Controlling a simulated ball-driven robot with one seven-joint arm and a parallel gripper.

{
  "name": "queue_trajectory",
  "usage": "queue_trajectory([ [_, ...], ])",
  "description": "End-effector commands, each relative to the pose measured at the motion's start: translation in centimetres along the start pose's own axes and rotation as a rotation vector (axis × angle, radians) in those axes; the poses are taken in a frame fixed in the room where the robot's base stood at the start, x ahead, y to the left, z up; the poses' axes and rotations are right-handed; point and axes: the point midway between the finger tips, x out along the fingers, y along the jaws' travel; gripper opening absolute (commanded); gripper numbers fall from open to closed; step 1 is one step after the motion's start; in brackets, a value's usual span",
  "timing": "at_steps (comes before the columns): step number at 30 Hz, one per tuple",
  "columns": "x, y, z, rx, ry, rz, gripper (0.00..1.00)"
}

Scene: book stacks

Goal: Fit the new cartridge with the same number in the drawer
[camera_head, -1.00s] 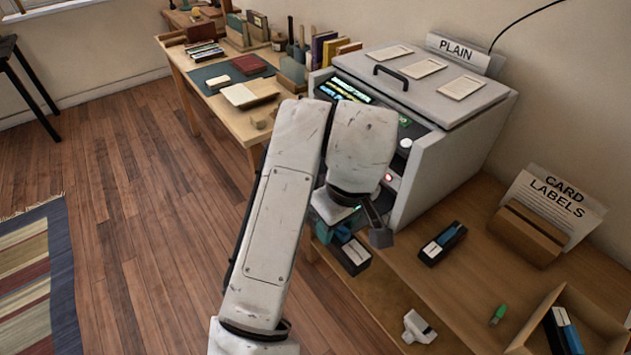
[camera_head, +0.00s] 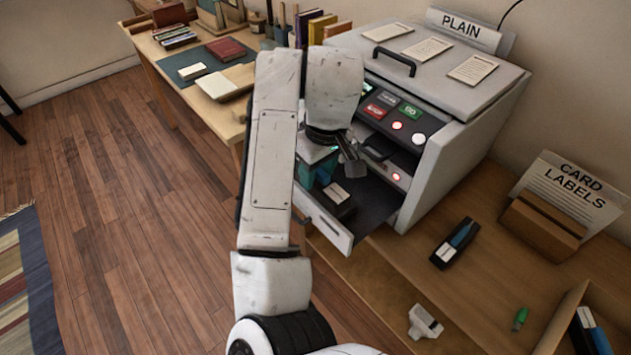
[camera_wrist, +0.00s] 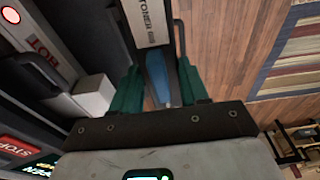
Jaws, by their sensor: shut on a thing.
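My gripper (camera_head: 322,165) reaches down over the pulled-out drawer (camera_head: 372,202) of the grey machine (camera_head: 455,125). A dark cartridge with a white label (camera_head: 337,194) shows just below the gripper, over the drawer. In the wrist view, my green fingers (camera_wrist: 160,85) are shut on a dark cartridge (camera_wrist: 150,22) whose white label reads TONER; a blue strip shows between the fingers. I cannot read a number on it. Another dark cartridge with a blue strip and white label (camera_head: 455,243) lies on the table. Whether the held cartridge touches the drawer floor is unclear.
An open box (camera_head: 568,318) with cartridges stands at lower right. A white clip-like object (camera_head: 425,322) and a green-capped item (camera_head: 520,318) lie on the table. A CARD LABELS holder (camera_head: 540,226) stands behind. Red and green buttons light the machine's panel (camera_head: 405,118).

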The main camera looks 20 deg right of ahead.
Motion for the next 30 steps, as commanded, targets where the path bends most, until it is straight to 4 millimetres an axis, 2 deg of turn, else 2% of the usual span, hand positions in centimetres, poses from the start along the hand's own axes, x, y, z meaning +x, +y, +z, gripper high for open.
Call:
queue_trajectory([
  [3,1.5,1.4,-1.6,0.001,-0.001,-0.003,0.01],
  [9,5.0,3.0,-3.2,0.001,0.000,-0.003,0.01],
  [12,6.1,3.5,-3.7,0.000,0.000,-0.002,0.01],
  [17,7.0,4.0,-4.2,0.001,0.001,-0.002,0.01],
  [24,10.0,4.1,-4.0,0.001,0.002,-0.003,0.01],
  [30,10.4,4.1,-3.9,0.000,0.002,-0.001,0.01],
])
